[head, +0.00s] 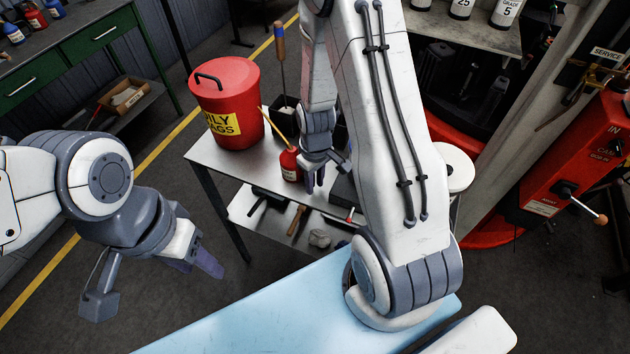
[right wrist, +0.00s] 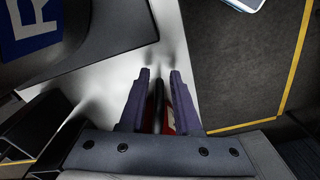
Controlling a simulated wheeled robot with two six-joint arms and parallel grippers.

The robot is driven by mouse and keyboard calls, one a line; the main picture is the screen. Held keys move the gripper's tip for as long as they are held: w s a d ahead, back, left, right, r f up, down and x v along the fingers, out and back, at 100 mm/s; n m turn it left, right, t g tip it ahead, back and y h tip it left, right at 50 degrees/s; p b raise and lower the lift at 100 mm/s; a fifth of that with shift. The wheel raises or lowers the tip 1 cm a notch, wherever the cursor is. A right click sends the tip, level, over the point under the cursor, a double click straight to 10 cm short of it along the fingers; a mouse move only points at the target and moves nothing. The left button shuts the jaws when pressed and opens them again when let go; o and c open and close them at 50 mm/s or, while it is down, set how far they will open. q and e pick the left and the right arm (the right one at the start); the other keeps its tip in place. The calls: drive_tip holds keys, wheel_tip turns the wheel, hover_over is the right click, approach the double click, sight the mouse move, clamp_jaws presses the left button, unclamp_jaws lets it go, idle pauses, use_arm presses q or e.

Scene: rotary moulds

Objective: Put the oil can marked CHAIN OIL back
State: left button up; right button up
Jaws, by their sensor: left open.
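A small red oil can (head: 290,164) with a thin yellow spout stands on the metal cart top (head: 225,160), near its right part. Its marking is not readable. My right gripper (head: 314,178) points down just right of the can in the head view. In the right wrist view, a thin dark bar (right wrist: 157,106) lies between my right fingers (right wrist: 160,90), with a bit of red beside and below it. I cannot tell whether the fingers press on the bar. My left gripper (head: 160,285) is open and empty at the lower left, over the floor.
A red oily-rags bin (head: 226,110) and a screwdriver (head: 281,60) in a dark holder stand on the cart. The cart's lower shelf (head: 250,207) holds tools. A green bench (head: 90,50) is at the far left. A red machine (head: 580,150) stands at right. Floor at left is free.

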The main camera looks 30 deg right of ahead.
drive_tip(key=shift+r, duration=0.1)
wheel_tip(320, 180, up, 12)
drive_tip(key=b, duration=0.1)
drive_tip(key=s+a+r+n, duration=0.1)
drive_tip(key=s+a+r, duration=0.15)
drive_tip(key=a, duration=0.35)
drive_tip(key=s+a+r+n, duration=0.1)
drive_tip(key=s+a+r, duration=0.15)
drive_tip(key=a, duration=0.25)
drive_tip(key=s+a+r+n, duration=0.1)
drive_tip(key=s+a, duration=0.3)
drive_tip(key=s, duration=0.2)
drive_tip(key=s+a+r+n+y, duration=0.1)
drive_tip(key=s+a+r, duration=0.1)
drive_tip(key=s, duration=0.5)
drive_tip(key=shift+a, duration=0.9)
drive_tip(key=shift+w, duration=0.1)
